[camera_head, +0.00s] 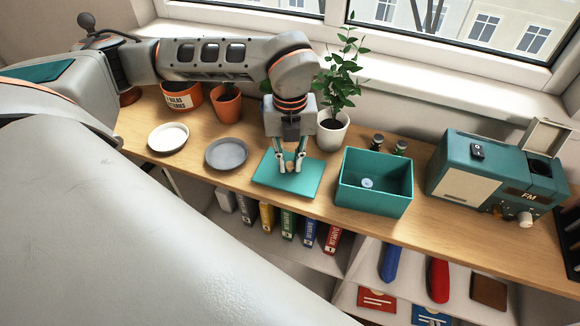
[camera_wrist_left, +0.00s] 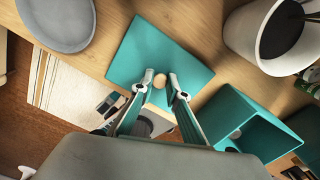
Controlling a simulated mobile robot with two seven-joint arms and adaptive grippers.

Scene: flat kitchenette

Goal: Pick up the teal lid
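The teal lid (camera_head: 268,178) is a flat square plate with a small pale wooden knob (camera_head: 290,167). It lies flat on the wooden counter, close to the front edge. In the left wrist view the lid (camera_wrist_left: 128,60) fills the middle and its knob (camera_wrist_left: 160,81) shows between the fingertips. My left gripper (camera_head: 291,169) points down over the lid with a finger on either side of the knob. The fingers look apart, with a small gap to the knob. In the left wrist view my gripper (camera_wrist_left: 162,80) is seen from above. My right gripper is not in view.
An open teal box (camera_head: 345,190) stands right of the lid. A grey plate (camera_head: 226,154) and a white plate (camera_head: 168,138) lie to the left. A potted plant (camera_head: 332,132) stands behind, and a teal radio (camera_head: 450,165) at the right. Shelves with books are below.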

